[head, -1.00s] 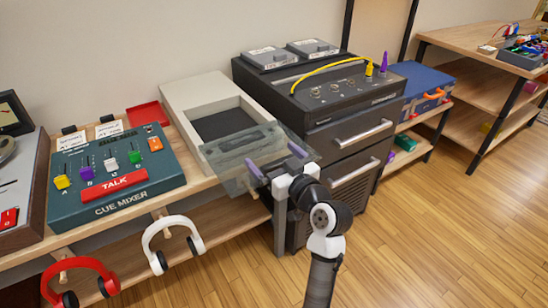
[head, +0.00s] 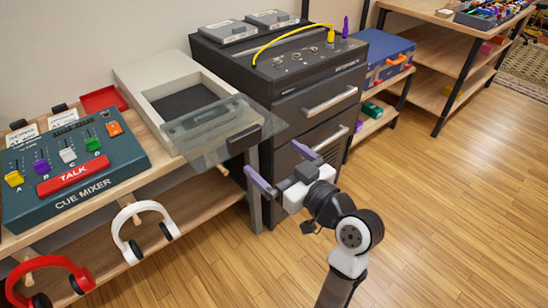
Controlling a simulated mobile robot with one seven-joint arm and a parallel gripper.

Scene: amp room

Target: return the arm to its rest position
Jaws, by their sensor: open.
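My gripper (head: 282,166) is in the head view, in front of the black drawer cabinet and right of the grey box. Its two purple fingers are spread apart with nothing between them. The fingers are clear of the transparent lid (head: 212,126), which juts out from the front of the grey box (head: 146,82). The lid has a dark handle block at its front edge. My arm comes up from the lower right of the view.
The black drawer cabinet (head: 285,130) stands behind my gripper. The cue mixer (head: 70,170) sits on the bench at left. White headphones (head: 128,248) and red headphones (head: 30,268) hang below the bench edge. The wooden floor (head: 450,190) at right is clear.

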